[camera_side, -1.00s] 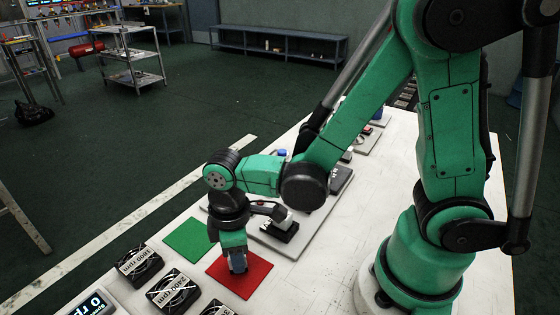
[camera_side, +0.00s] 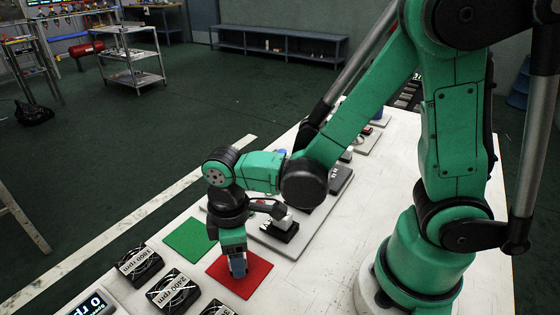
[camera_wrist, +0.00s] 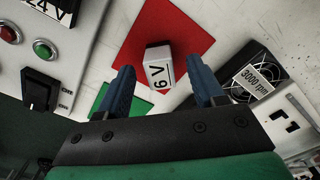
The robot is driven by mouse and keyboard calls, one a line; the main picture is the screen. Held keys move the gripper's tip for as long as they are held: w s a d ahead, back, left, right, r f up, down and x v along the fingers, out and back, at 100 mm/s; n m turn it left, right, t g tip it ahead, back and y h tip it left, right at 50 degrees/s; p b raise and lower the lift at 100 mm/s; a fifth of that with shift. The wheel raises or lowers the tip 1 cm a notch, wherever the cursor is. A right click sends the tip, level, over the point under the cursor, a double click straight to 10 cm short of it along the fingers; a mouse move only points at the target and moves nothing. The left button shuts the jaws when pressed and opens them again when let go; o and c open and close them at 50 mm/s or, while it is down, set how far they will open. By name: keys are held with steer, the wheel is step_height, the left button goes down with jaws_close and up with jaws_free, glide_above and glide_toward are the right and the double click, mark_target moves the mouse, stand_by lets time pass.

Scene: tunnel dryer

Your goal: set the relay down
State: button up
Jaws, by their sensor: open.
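My gripper (camera_wrist: 163,76) is open, with one blue finger on each side of the relay and a gap showing at both sides. In the side view my gripper (camera_side: 237,267) points down low over the red mat (camera_side: 256,278), and the relay is hidden there behind the fingers. The green mat (camera_side: 188,239) lies bare beside the red one.
Several black fans with rpm labels, such as one marked 2300 rpm (camera_side: 172,291), stand in front of the mats. A display reading 0 rpm (camera_side: 92,304) is at the lower left. A grey panel (camera_wrist: 72,45) with buttons and a switch lies close to the mats.

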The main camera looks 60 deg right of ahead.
step_height(320, 180, up, 11)
steer(key=w+d+m+t, duration=0.1)
steer(key=d+m+t, duration=0.6)
steer(key=d+m, duration=0.1)
steer(key=shift+d+r+m, duration=0.15)
steer(key=shift+d+m, duration=0.25)
steer(key=shift+m, duration=0.1)
steer(key=shift+w, duration=0.1)
stand_by(0.5)
steer(key=o, duration=0.3)
